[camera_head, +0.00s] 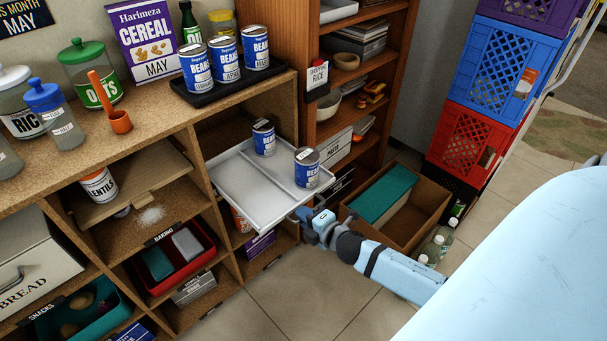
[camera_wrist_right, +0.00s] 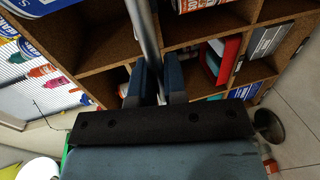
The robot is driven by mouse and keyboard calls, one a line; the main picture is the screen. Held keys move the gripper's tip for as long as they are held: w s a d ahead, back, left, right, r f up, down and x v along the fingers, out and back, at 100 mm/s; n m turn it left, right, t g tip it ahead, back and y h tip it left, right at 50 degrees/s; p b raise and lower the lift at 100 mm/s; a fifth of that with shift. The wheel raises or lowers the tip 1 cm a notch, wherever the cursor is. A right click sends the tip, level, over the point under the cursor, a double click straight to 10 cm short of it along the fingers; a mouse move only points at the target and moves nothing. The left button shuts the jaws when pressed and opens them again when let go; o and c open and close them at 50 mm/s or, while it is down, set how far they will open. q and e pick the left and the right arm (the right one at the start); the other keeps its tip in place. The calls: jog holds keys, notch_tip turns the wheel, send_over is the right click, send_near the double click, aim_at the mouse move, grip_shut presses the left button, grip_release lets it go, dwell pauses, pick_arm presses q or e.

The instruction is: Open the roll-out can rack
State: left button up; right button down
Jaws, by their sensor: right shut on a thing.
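The roll-out can rack (camera_head: 240,184) is a pale grey tray that sticks out of the shelf unit, well past its front. Two blue-labelled bean cans stand on it, one further back (camera_head: 264,138) and one near the front right (camera_head: 307,168). My right gripper (camera_head: 308,215) is at the rack's front right corner. In the right wrist view its dark fingers (camera_wrist_right: 157,82) are shut around a grey metal bar (camera_wrist_right: 145,35), the rack's front handle. How far the rack's rear reaches inside the shelf is hidden. My left gripper is out of view.
Several bean cans stand in a black tray (camera_head: 213,96) on the counter above. A cardboard box (camera_head: 426,205) with a green-topped item sits on the floor right of my gripper, near bottles. Floor tiles (camera_head: 305,285) in front are clear.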

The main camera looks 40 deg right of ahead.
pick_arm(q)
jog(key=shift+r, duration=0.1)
pick_arm(e)
jog(key=c, duration=1.2)
grip_release()
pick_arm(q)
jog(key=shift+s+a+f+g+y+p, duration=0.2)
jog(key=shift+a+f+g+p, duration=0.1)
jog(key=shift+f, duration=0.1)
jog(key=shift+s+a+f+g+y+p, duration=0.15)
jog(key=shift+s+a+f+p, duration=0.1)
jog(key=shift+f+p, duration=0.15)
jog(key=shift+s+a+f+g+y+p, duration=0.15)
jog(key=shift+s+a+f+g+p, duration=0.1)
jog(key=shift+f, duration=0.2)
pick_arm(e)
jog(key=v, duration=1.3)
jog(key=shift+s, duration=0.35)
jog(key=shift+d+r, duration=0.1)
